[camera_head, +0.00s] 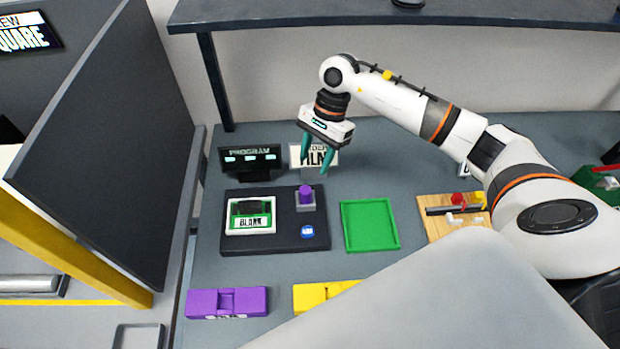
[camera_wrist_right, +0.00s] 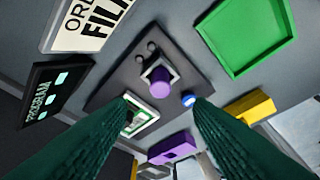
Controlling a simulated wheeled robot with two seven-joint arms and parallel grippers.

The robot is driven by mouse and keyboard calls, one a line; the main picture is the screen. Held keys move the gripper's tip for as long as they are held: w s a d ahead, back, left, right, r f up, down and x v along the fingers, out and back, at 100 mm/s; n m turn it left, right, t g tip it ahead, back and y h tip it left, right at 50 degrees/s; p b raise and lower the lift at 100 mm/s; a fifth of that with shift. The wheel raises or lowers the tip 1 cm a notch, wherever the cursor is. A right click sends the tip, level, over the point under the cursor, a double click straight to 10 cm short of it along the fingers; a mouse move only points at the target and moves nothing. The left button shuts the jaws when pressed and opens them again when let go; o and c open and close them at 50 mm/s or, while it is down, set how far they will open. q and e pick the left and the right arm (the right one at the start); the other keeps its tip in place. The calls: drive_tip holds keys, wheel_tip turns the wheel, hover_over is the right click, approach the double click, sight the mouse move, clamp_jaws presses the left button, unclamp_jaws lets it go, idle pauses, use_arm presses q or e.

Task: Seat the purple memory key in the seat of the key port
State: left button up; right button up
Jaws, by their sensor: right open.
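The purple memory key (camera_head: 306,194) stands upright in the small grey square seat of the key port (camera_head: 306,207), on the right part of a dark panel. In the right wrist view the purple key (camera_wrist_right: 159,80) sits inside the square port frame (camera_wrist_right: 176,72). My right gripper (camera_head: 315,165) is open and empty, above and behind the key, with its green fingers pointing down. In the right wrist view its fingers (camera_wrist_right: 160,110) are spread on either side below the key, touching nothing I can see. My left gripper is not in view.
The dark panel (camera_head: 262,244) also bears a device reading BLANK (camera_head: 250,222) and a blue button (camera_head: 307,231). A PROGRAM display (camera_head: 250,160) and a sign stand behind. A green tray (camera_head: 370,247) is to the right; purple (camera_head: 205,303) and yellow (camera_head: 312,296) blocks lie in front.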

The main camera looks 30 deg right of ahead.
drive_tip(key=v, duration=0.3)
drive_tip(key=shift+d+r+b, duration=0.1)
drive_tip(key=shift+r+b, duration=0.2)
drive_tip(key=shift+b, duration=0.05)
drive_tip(key=shift+f, duration=0.1)
